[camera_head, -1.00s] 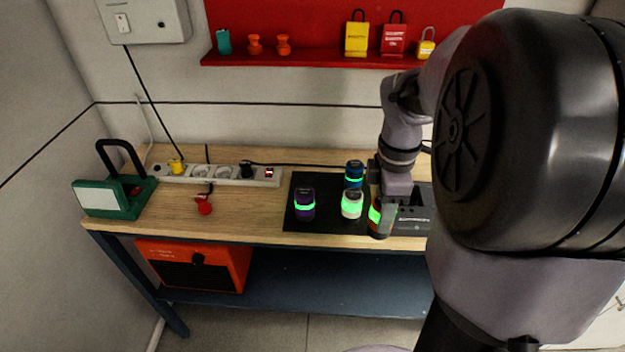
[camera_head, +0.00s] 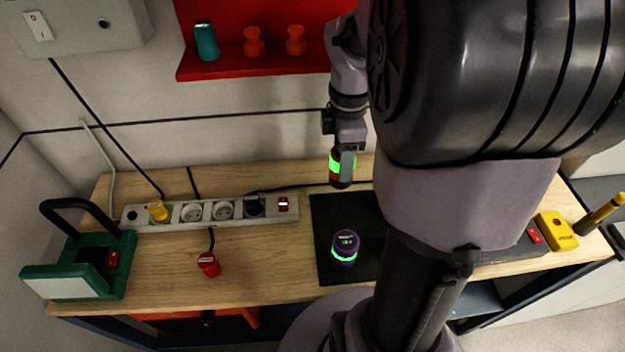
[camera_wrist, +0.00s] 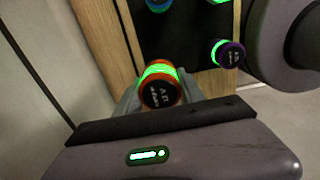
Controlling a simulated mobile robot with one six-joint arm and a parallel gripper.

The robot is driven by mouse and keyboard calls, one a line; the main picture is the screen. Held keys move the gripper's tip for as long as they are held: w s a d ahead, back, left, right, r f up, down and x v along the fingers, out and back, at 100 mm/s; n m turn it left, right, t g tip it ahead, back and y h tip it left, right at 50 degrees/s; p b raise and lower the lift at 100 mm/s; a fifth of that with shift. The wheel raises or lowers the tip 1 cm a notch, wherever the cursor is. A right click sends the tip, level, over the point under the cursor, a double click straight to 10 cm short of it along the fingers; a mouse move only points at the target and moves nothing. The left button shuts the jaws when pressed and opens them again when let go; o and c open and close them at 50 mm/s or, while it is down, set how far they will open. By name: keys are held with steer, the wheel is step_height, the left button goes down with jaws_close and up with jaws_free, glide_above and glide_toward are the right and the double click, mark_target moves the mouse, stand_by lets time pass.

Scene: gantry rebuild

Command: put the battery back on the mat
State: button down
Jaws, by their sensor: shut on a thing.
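My gripper (camera_head: 342,176) is shut on a battery (camera_head: 342,163) with an orange body, a dark end and a glowing green band. The held battery also shows in the wrist view (camera_wrist: 160,88), its dark lettered end towards the camera. In the head view it appears over the back of the bench, near the mat's back edge; its height is hard to tell. The black mat (camera_head: 326,215) lies on the bench, partly hidden by my arm. A purple battery (camera_head: 344,247) with a green band stands on the mat. The wrist view shows the mat (camera_wrist: 185,35) and a blue battery (camera_wrist: 158,4) at its edge.
A power strip (camera_head: 210,212) lies left of the mat, with a red plug (camera_head: 208,264) in front. A green work lamp (camera_head: 85,265) stands at far left. A yellow item (camera_head: 556,231) lies at right. Bare wood (camera_head: 270,265) shows left of the mat.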

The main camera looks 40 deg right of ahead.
steer(key=shift+s+f, duration=0.15)
steer(key=shift+f, duration=0.05)
steer(key=f+b, duration=0.2)
steer(key=f, duration=0.1)
steer(key=f+b, duration=0.1)
steer(key=f, duration=0.2)
steer(key=f+b, duration=0.2)
steer(key=f, duration=0.1)
steer(key=shift+s+f+b, duration=0.3)
steer(key=shift+f, duration=0.05)
steer(key=shift+r, duration=0.2)
steer(key=c, duration=0.7)
jaws_free()
steer(key=shift+f, duration=0.15)
